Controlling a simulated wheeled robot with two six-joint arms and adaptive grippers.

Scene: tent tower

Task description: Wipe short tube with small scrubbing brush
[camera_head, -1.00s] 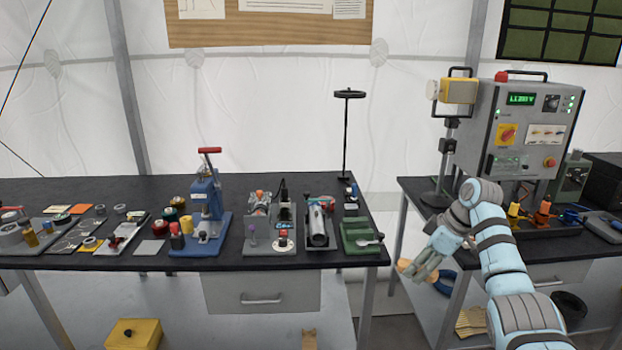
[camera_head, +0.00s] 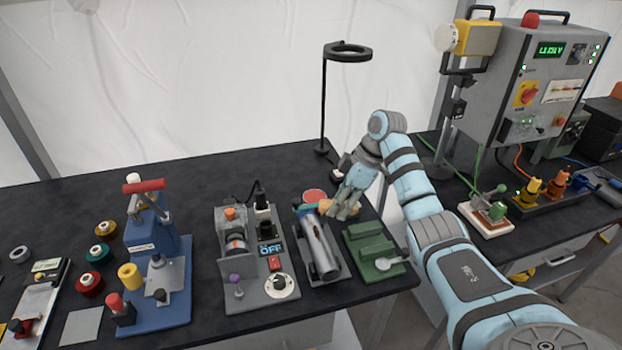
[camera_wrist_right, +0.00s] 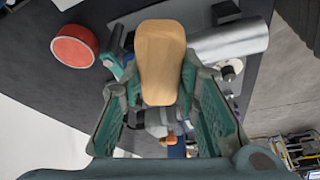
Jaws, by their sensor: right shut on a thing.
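My right gripper (camera_head: 346,202) is shut on the small scrubbing brush (camera_head: 326,207), at the back end of the short tube. In the right wrist view the brush's pale wooden body (camera_wrist_right: 160,62) sits between the two green fingers; its bristles are hidden. The short tube (camera_head: 318,245) is a silver cylinder lying lengthwise in a grey holder (camera_head: 334,272) on the black bench. It also shows in the right wrist view (camera_wrist_right: 232,42), right of the brush. Whether brush and tube touch I cannot tell. My left gripper is out of view.
A green block stand with a spoon-like tool (camera_head: 372,250) is right of the tube. A grey control box (camera_head: 255,265) is left. A red roll (camera_head: 314,195) lies behind. A black ring stand (camera_head: 324,110) rises at the back. The bench's front edge is near.

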